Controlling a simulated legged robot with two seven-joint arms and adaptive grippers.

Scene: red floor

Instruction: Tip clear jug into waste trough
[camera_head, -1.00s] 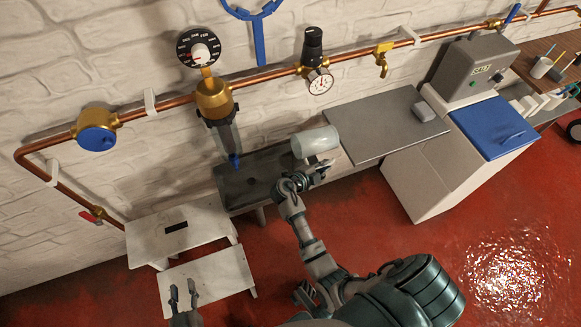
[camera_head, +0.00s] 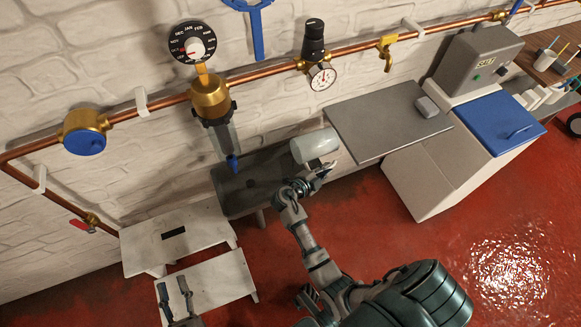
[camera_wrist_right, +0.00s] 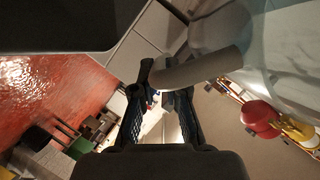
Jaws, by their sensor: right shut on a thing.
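The clear jug (camera_head: 314,146) is tipped over almost onto its side, above the right part of the grey waste trough (camera_head: 232,196) by the wall. My right gripper (camera_head: 318,174) is shut on the jug's handle. In the right wrist view, the grey handle (camera_wrist_right: 205,69) passes between the fingers of my right gripper (camera_wrist_right: 166,92), and the jug's see-through wall (camera_wrist_right: 292,52) fills the upper right. I cannot tell whether any liquid is in it. My left gripper (camera_head: 174,290) is open and empty, low at the left in front of the white step stool.
A white step stool (camera_head: 205,285) stands left of the trough. A filter housing (camera_head: 222,140) with a blue tip hangs over the trough's left part. A grey board (camera_head: 375,130) and a white cabinet with blue lid (camera_head: 497,124) are to the right. Red floor is clear in front.

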